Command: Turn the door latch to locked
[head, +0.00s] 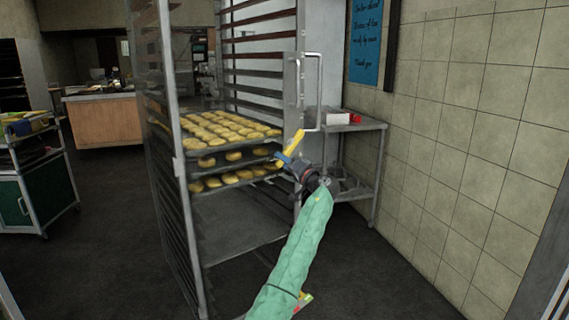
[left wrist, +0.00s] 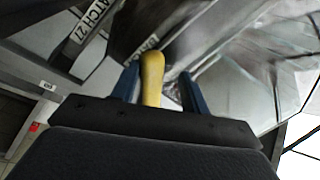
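The door latch is a yellow handle (head: 291,146) at the near edge of the tall metal rack or oven door. It slants up to the right in the head view. In the left wrist view the yellow handle (left wrist: 152,78) stands between the blue fingers of my left gripper (left wrist: 160,90). It is close to the left finger, with a gap to the right finger. My left gripper (head: 283,160) is open around the handle, and its grip looks loose. The latch's pivot is hard to make out. My right gripper is not in view.
The tall rack (head: 180,165) holds trays of pastries (head: 225,130) left of the gripper. A metal side table (head: 362,126) stands behind it against the tiled wall (head: 470,130). A green cart (head: 38,185) is at far left. The dark floor between is clear.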

